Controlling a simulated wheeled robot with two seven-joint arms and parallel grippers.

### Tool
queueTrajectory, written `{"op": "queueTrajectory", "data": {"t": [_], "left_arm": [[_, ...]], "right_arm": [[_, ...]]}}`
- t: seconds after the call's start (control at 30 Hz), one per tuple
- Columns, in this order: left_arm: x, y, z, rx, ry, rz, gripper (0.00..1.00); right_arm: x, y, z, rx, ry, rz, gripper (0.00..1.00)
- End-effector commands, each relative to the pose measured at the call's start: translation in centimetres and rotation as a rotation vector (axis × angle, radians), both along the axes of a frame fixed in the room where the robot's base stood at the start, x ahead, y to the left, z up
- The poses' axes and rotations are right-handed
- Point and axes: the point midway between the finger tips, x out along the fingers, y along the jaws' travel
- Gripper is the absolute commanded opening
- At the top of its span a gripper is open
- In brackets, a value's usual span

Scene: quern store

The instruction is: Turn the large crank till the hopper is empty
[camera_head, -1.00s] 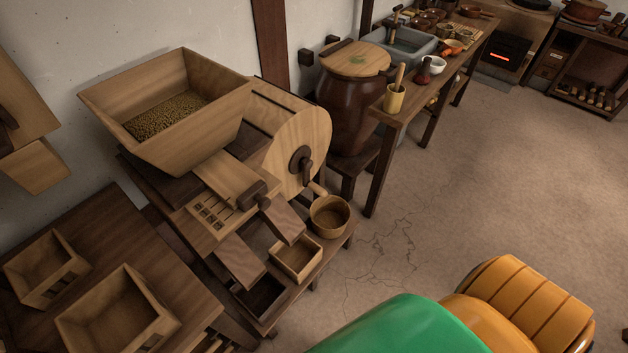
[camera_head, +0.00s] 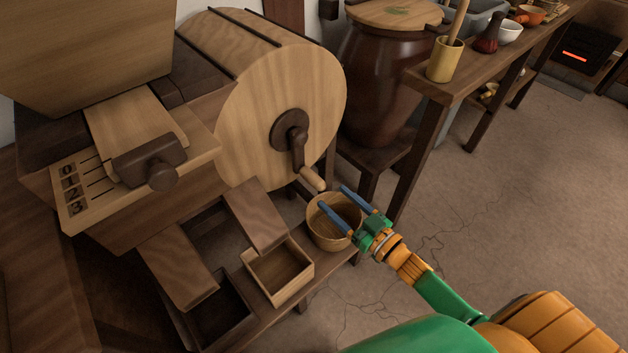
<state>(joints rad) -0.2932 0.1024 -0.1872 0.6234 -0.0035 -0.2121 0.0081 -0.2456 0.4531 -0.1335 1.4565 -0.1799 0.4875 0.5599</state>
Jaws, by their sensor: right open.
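The large crank (camera_head: 297,149) sits on the round wooden end of the drum (camera_head: 290,100), a dark hub and arm with a pale wooden handle (camera_head: 313,178) pointing down and right. The wooden hopper (camera_head: 90,45) fills the upper left; only its outer walls show, so its contents are hidden. My right gripper (camera_head: 333,210) comes in from the lower right with its two blue fingers apart and empty. In the picture it is just below and right of the crank handle, over the round tub (camera_head: 322,240); I see no contact with the handle. My left gripper is out of view.
A numbered slide gate with a dark knob (camera_head: 163,176) is below the hopper. A square wooden box (camera_head: 304,284) and a dark box (camera_head: 225,318) stand under the chutes. A large brown jar (camera_head: 380,85) and a side table (camera_head: 470,85) stand behind. Floor at right is clear.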

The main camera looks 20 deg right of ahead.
Motion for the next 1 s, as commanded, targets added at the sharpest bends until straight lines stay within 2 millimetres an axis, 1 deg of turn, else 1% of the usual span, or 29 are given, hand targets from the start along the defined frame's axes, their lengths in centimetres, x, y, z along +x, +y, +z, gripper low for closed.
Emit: {"op": "queueTrajectory", "data": {"t": [0.03,0.17,0.43,0.6,0.7,0.9,0.93,0.97,1.0], "left_arm": [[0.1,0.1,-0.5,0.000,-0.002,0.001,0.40],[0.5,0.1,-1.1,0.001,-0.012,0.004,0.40],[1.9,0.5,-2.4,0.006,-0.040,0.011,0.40],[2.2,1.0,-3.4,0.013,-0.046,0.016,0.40],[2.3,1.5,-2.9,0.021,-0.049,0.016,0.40],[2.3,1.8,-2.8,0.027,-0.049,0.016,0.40],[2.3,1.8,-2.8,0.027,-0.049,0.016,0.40],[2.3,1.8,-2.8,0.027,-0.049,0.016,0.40],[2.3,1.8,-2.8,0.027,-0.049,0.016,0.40]], "right_arm": [[0.6,0.2,-0.2,0.000,-0.003,0.001,0.70],[2.1,0.7,-0.3,0.000,-0.002,0.000,0.70],[5.1,1.8,-0.3,-0.001,-0.001,-0.001,0.70],[7.0,2.5,-0.3,-0.001,-0.001,-0.001,0.70],[7.0,2.5,0.0,0.000,0.002,-0.001,0.70],[7.1,2.6,-0.1,-0.001,0.003,-0.001,0.70],[7.1,2.6,-0.1,-0.001,0.002,-0.001,0.65],[7.1,2.6,-0.1,-0.001,0.002,-0.001,0.56],[7.1,2.6,-0.1,-0.001,0.002,-0.001,0.46]]}}
